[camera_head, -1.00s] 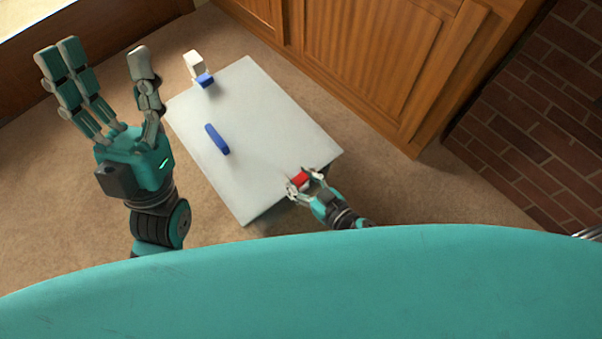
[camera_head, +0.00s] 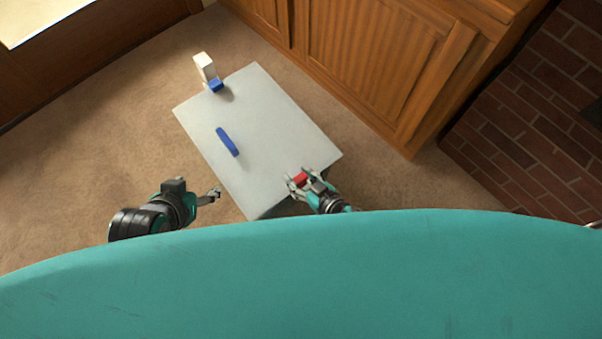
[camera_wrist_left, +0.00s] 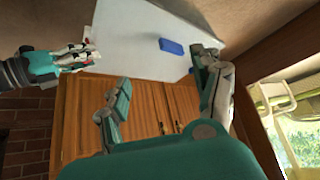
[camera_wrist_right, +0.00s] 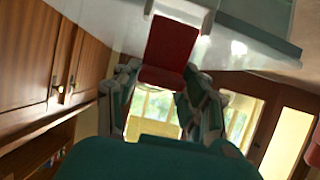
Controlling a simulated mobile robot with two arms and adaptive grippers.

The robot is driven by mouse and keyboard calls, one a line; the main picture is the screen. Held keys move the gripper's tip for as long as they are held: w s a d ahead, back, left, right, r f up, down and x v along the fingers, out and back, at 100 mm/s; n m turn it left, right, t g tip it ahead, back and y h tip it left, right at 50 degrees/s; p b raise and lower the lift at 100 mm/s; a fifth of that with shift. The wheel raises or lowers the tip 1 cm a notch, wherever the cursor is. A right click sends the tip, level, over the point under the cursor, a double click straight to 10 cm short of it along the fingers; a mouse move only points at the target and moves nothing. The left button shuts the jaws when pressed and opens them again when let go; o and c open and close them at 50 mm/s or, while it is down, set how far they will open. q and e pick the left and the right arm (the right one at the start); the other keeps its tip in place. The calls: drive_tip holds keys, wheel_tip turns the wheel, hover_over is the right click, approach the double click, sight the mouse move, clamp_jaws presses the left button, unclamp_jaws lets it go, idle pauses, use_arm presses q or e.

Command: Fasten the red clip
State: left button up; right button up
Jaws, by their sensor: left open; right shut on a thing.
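The red clip (camera_head: 300,179) is at the near right edge of a white box (camera_head: 262,130). My right gripper (camera_head: 306,182) is shut on it. In the right wrist view, the red clip (camera_wrist_right: 169,48) fills the space between the fingers, against the pale surface; whether it is fastened I cannot tell. My left gripper (camera_head: 213,196) is open and empty, low beside the box's near left corner. In the left wrist view, its spread fingers (camera_wrist_left: 165,100) show with nothing between them, and the box (camera_wrist_left: 135,40) is beyond.
A blue handle (camera_head: 227,141) lies on the box top. A blue clip (camera_head: 216,85) with a white flap (camera_head: 205,67) standing up is at the far left edge. Wooden cabinets (camera_head: 370,60) stand close behind the box. Carpet (camera_head: 110,130) is clear on the left.

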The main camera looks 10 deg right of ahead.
drive_tip(key=shift+w+r+p, duration=0.15)
drive_tip(key=shift+r+p, duration=0.15)
drive_tip(key=shift+p, duration=0.3)
drive_tip(key=shift+a+p, duration=0.1)
drive_tip(key=shift+p, duration=0.25)
use_arm(q)
drive_tip(key=s+a+g, duration=0.2)
drive_tip(key=s+g, duration=0.2)
drive_tip(key=s, duration=0.2)
use_arm(e)
drive_tip(key=shift+w+g+p, duration=0.1)
drive_tip(key=shift+g+p, duration=0.2)
drive_tip(key=shift+p, duration=0.3)
drive_tip(key=p, duration=0.1)
drive_tip(key=h+p, duration=0.1)
drive_tip(key=shift+w+a+f+g+p, duration=0.2)
drive_tip(key=shift+w+g+p, duration=0.1)
drive_tip(key=shift+g, duration=0.1)
use_arm(q)
drive_tip(key=s+a+x, duration=0.1)
drive_tip(key=x, duration=0.9)
drive_tip(key=shift+s+d+f+y, duration=0.3)
drive_tip(key=shift+f+y, duration=0.1)
drive_tip(key=shift+f, duration=0.25)
use_arm(e)
drive_tip(key=shift+f, duration=0.1)
